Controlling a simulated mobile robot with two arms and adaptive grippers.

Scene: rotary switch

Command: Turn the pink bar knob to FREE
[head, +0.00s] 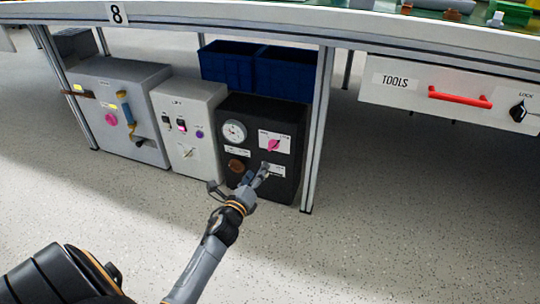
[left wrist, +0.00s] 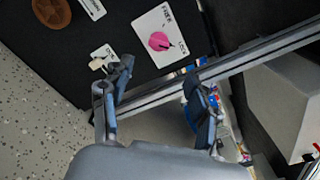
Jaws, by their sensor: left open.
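The pink bar knob (head: 273,144) sits on a white plate (head: 264,135) on the upper right of the black box (head: 291,178). In the left wrist view the pink knob (left wrist: 158,41) shows on its plate with small lettering at two sides. One mark there seems to read FREE; the knob's exact pointing is too small to tell. My left gripper (head: 240,178) is open and empty in front of the box's lower part, below the knob. In the left wrist view its fingers (left wrist: 158,76) are spread, with the knob beyond them and not touched. My right gripper is not in view.
The black box also has a round gauge (head: 234,131) and a brown knob (head: 236,165). Two grey boxes (head: 186,130) stand to its left and blue bins (head: 227,66) behind. A table leg (head: 318,130) is close on its right. The floor in front is clear.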

